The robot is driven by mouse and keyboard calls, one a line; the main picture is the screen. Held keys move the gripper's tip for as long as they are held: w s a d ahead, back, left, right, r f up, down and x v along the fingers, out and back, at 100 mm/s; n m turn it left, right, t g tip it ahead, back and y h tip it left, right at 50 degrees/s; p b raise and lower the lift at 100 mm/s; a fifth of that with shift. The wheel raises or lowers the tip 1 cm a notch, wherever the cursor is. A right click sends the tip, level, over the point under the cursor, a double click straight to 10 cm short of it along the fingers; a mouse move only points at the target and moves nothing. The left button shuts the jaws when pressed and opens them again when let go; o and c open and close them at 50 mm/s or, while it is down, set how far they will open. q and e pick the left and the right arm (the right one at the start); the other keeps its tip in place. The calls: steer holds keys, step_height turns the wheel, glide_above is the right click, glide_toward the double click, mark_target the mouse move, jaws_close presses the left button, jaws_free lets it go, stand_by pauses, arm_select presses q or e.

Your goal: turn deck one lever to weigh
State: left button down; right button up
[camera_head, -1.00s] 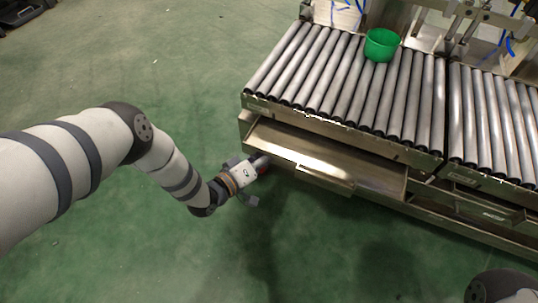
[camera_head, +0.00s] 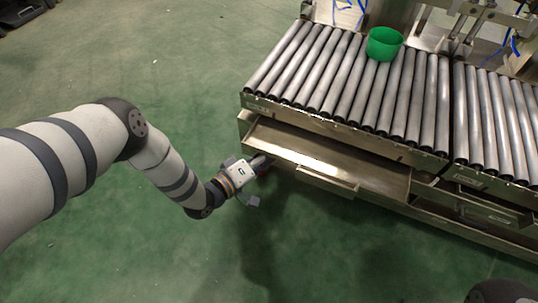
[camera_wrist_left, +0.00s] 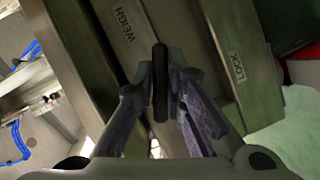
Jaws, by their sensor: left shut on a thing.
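The deck one lever (camera_wrist_left: 160,85) is a dark, narrow bar in the left wrist view. It stands between the label WEIGH (camera_wrist_left: 123,20) on the left and the label LOCK (camera_wrist_left: 238,66) on the right, nearer WEIGH in the picture. My left gripper (camera_wrist_left: 161,92) is shut on the lever, one finger on each side. In the head view my left gripper (camera_head: 258,168) is at the left front corner of the roller deck (camera_head: 345,85), low by the open tray. The lever is too small or hidden to make out there. My right gripper is out of view.
A green bowl (camera_head: 384,44) stands on the rollers. An open metal tray (camera_head: 375,175) juts out under the deck, right of my left gripper. A second roller deck (camera_head: 500,120) adjoins on the right. The green floor in front is clear.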

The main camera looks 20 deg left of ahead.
arm_select(q)
steer(key=shift+d+r+n+t+h+b, duration=0.1)
steer(key=shift+r+n+t+h+b, duration=0.2)
steer(key=shift+n+b, duration=0.65)
steer(key=shift+d+r+n+t+h+b, duration=0.15)
steer(key=shift+n+t+b, duration=0.4)
steer(key=shift+n, duration=0.6)
steer(key=shift+a+r, duration=0.1)
steer(key=c, duration=1.6)
jaws_free()
steer(key=shift+c, duration=0.2)
steer(key=shift+w+r, duration=0.1)
steer(key=shift+r, duration=0.05)
